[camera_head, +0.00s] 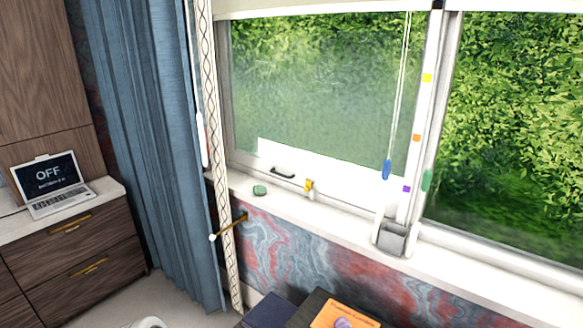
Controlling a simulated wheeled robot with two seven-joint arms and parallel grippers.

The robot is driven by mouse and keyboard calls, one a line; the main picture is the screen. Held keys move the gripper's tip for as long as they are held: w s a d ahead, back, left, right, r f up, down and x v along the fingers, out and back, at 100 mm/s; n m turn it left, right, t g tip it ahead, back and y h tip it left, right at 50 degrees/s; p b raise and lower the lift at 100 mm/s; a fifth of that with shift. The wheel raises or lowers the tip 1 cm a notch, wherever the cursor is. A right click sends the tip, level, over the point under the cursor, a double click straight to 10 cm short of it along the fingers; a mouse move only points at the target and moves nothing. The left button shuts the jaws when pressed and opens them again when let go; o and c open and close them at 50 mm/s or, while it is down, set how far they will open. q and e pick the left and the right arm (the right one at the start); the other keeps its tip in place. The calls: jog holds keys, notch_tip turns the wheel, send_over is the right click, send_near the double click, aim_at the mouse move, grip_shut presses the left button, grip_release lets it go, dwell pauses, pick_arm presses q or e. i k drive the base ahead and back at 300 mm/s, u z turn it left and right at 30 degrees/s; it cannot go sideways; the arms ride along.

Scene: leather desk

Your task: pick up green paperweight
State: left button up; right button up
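A small green rounded object (260,190), which looks like the green paperweight, sits on the white windowsill (345,228) near its left end. Nothing covers it in this view. Neither of my grippers is in view. A small white curved part shows at the bottom edge, and I cannot tell what it is.
A small yellow-topped item (309,187) stands right of the green object. A grey box (391,238) is farther right on the sill. A blue curtain (165,150) hangs left. A laptop (50,188) rests on a dresser (75,245). An orange book (343,315) lies below the sill.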

aim_at(257, 191)
jog(key=u, duration=1.75)
jog(key=i, duration=2.55)
jog(key=z, duration=1.25)
